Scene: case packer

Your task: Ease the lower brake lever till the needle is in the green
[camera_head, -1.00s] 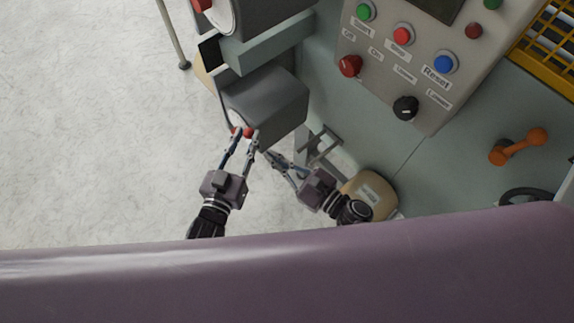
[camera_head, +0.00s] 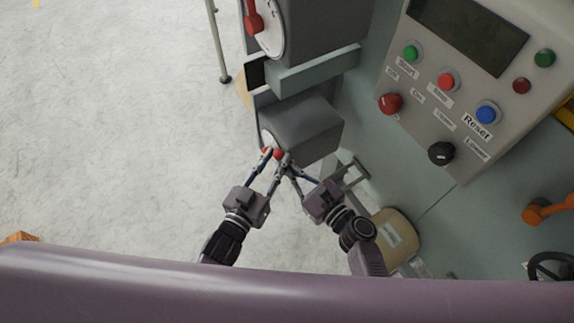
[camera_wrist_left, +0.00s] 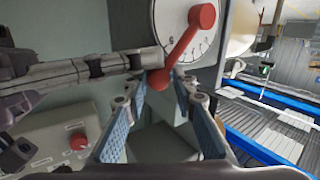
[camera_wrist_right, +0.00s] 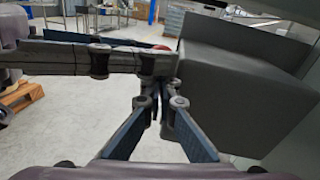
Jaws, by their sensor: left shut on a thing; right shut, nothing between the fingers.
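The lower brake lever (camera_wrist_left: 183,48) is red, with a round pivot at the upper right and a ball end at the lower left, in front of a white dial (camera_wrist_left: 175,17) with tick marks. No needle or green band can be made out. My left gripper (camera_head: 272,157) is shut on the lever's ball end, which shows red between its fingertips (camera_wrist_left: 159,88). My right gripper (camera_head: 288,167) is shut and empty, its tips close beside the left fingers. In the right wrist view its tips (camera_wrist_right: 161,92) sit just below a left finger; contact cannot be told.
The grey lower brake housing (camera_head: 304,128) is just beyond the grippers. Above it is another housing with a red lever (camera_head: 254,20). A control panel (camera_head: 445,100) with several buttons stands at the right, and a tan box (camera_head: 395,235) is near my right arm. Open floor lies left.

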